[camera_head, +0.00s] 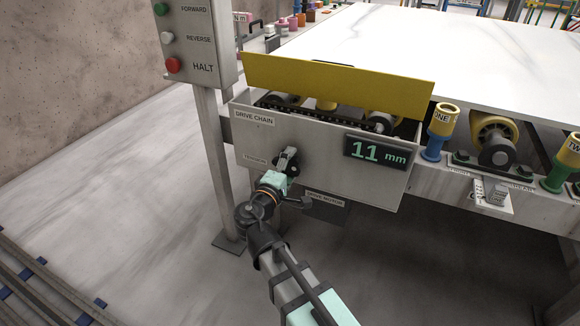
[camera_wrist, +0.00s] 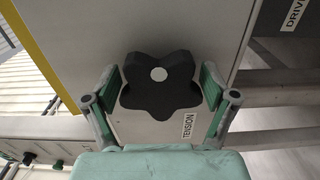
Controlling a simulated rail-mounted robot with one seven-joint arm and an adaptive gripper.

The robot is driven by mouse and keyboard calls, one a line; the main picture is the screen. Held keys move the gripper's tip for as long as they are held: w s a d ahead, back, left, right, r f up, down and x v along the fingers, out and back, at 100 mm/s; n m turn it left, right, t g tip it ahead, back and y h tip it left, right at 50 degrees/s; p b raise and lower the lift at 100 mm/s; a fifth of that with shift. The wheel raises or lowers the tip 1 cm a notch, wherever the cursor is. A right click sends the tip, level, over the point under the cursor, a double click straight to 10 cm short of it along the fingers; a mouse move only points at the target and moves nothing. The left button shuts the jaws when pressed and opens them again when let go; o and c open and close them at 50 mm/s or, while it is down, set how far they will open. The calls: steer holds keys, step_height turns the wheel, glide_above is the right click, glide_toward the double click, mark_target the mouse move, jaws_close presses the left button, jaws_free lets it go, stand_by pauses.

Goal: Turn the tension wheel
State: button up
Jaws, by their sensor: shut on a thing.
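The tension wheel (camera_wrist: 160,92) is a black lobed knob with a pale round centre, on the grey drive chain box (camera_head: 320,165). A TENSION label (camera_wrist: 188,127) sits beside it in the wrist view. My gripper (camera_head: 286,162) reaches the box front at the wheel and mostly hides it in the head view. In the wrist view my gripper's two fingers (camera_wrist: 160,90) stand on either side of the wheel, shut on its lobes. The display (camera_head: 380,153) on the box reads 11 mm.
A raised yellow cover (camera_head: 340,84) stands above the box, with the chain and rollers behind it. A control post (camera_head: 200,45) with FORWARD, REVERSE and HALT buttons stands at left. A large white slab (camera_head: 430,50) lies behind.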

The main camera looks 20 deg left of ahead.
steer(key=shift+w+a, duration=0.1)
steer(key=o, duration=1)
steer(key=shift+c, duration=0.2)
steer(key=s+a, duration=0.1)
steer(key=s, duration=1.1)
steer(key=shift+a, duration=0.25)
steer(key=shift+d, duration=0.1)
